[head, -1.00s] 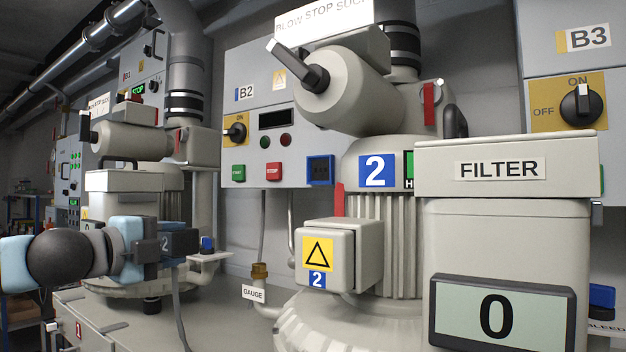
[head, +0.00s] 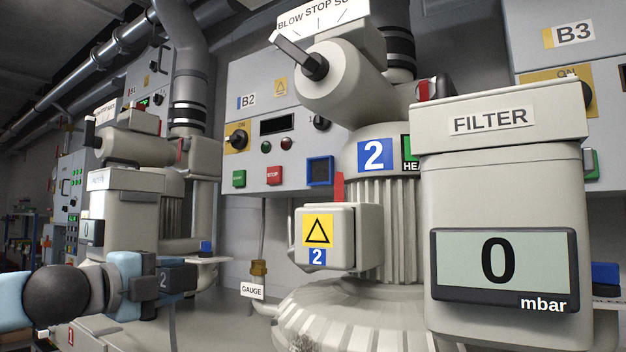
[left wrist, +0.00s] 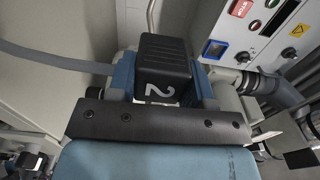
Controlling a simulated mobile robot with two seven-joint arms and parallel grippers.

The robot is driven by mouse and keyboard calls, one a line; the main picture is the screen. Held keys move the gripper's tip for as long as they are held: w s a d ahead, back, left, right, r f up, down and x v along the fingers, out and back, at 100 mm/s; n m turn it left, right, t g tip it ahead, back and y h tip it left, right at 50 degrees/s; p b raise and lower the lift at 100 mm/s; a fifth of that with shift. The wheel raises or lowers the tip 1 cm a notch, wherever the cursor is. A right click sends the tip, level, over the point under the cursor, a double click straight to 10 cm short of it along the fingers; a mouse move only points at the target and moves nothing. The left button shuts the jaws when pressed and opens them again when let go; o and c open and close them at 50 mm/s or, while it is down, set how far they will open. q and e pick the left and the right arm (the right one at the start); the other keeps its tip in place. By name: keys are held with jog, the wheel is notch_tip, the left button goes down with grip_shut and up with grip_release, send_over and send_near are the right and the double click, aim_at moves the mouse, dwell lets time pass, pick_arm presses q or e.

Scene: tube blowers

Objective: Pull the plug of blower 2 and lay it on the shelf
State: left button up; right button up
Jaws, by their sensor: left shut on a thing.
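The plug of blower 2 is a dark block marked 2 (head: 165,280), in the lower left of the head view. My left gripper (head: 150,284) is shut on it and holds it in the air, left of blower 2. The left wrist view shows the plug (left wrist: 165,72) between the blue fingers, with a grey cable (left wrist: 60,62) running off to the left. The blue-rimmed socket (head: 320,171) on the B2 panel looks empty. My right gripper is not in view.
Blower 2 (head: 375,205) stands in the middle, with its yellow-signed box (head: 337,237) and the gauge fitting (head: 258,275) toward the plug. The filter box (head: 500,190) fills the right. Another blower (head: 135,200) stands behind my left gripper.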

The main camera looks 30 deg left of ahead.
pick_arm(q)
jog(key=shift+f+b, duration=0.5)
jog(key=shift+f, duration=0.3)
notch_tip(320, 180, down, 6)
jog(key=b, duration=0.5)
jog(key=shift+f+b, duration=0.35)
jog(key=shift+b, duration=0.25)
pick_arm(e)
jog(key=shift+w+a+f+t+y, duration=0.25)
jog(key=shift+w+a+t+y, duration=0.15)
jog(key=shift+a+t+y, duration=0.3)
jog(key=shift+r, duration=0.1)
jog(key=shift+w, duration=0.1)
pick_arm(q)
jog(key=shift+f+b, duration=0.5)
jog(key=shift+f, duration=0.1)
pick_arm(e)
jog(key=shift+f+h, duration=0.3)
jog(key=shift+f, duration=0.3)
